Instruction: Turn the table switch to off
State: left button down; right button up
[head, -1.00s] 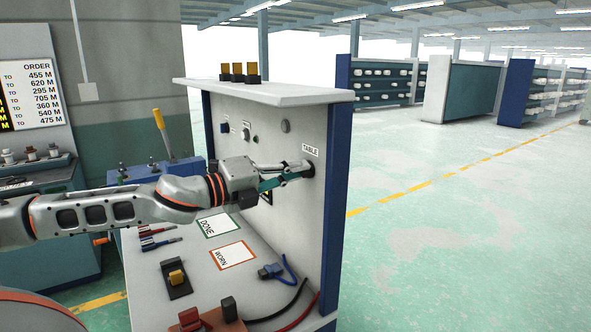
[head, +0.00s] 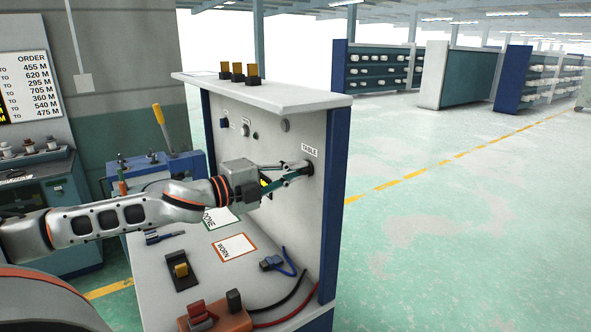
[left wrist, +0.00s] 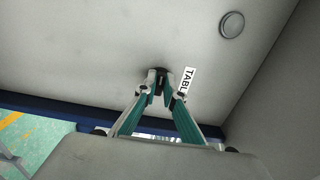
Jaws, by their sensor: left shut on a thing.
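The table switch (left wrist: 161,73) is a small dark knob on the upright panel, beside a white label reading TABLE (head: 310,150). My left gripper (head: 303,168) reaches across to the panel with its fingertips at the switch, and it is shut on it. In the left wrist view the two teal and grey fingers (left wrist: 159,88) meet at the knob, which they largely cover. I cannot tell which way the switch points. My right gripper is not in view.
The bench (head: 165,305) below carries a WORN card (head: 234,247), a DONE card (head: 222,217), a black block with a yellow switch (head: 181,271), a red device (head: 215,318) and loose cables. The panel holds other knobs (head: 245,128). Open floor lies to the right.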

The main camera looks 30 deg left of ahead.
aim_at(299, 172)
pick_arm(q)
jog(key=shift+f, duration=0.1)
jog(key=c, duration=2.1)
grip_release()
jog(key=shift+c, duration=0.2)
jog(key=shift+s, duration=0.2)
jog(key=shift+v, duration=3.55)
jog(key=shift+s, duration=0.1)
